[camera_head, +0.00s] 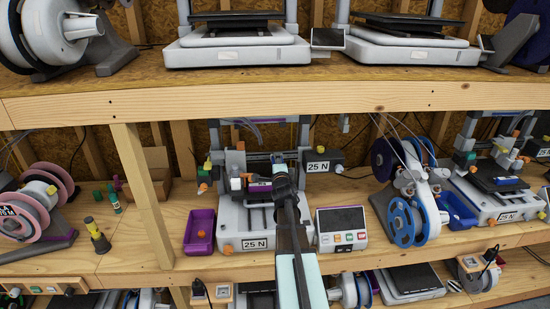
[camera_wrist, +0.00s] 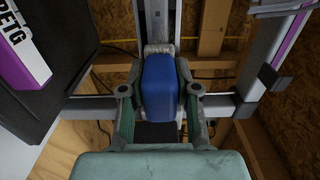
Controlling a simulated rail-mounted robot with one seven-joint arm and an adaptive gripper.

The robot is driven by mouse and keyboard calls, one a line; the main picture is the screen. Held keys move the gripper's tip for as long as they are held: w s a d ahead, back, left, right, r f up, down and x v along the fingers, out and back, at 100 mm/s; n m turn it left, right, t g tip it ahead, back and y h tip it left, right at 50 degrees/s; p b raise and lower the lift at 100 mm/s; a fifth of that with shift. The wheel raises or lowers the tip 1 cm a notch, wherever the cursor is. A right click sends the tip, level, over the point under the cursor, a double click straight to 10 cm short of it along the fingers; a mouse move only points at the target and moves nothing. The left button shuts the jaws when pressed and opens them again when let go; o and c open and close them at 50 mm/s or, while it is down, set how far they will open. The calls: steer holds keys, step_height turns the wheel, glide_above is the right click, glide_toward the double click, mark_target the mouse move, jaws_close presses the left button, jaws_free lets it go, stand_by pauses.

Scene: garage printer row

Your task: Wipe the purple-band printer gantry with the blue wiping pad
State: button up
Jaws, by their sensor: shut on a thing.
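The printer (camera_head: 232,215) stands on the middle shelf, its front marked 25 N. A purple-banded label reading PETG is on a dark part (camera_wrist: 28,45) at the left of the wrist view. A purple stripe (camera_wrist: 291,38) runs along a pale upright at the right. My gripper (camera_wrist: 159,92) is shut on the blue wiping pad (camera_wrist: 158,80), between its two green fingers. The pad is in front of a grey upright and the crossbar (camera_wrist: 214,105); I cannot tell whether it touches them. In the head view my gripper (camera_head: 279,172) reaches into the printer frame and mostly hides the pad.
A purple bin (camera_head: 199,232) stands left of the printer. A control box (camera_head: 341,228) and spools with blue rims (camera_head: 403,222) stand to the right. The upper shelf edge (camera_head: 230,100) and a wooden post (camera_head: 142,195) bound the space.

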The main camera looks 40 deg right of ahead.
mark_target(290, 156)
steer(key=shift+s+d, duration=0.3)
steer(key=shift+d, duration=0.15)
steer(key=shift+s+d, duration=0.65)
steer(key=shift+d, duration=0.3)
steer(key=shift+s+d, duration=0.6)
steer(key=shift+d, duration=0.3)
steer(key=shift+s, duration=0.15)
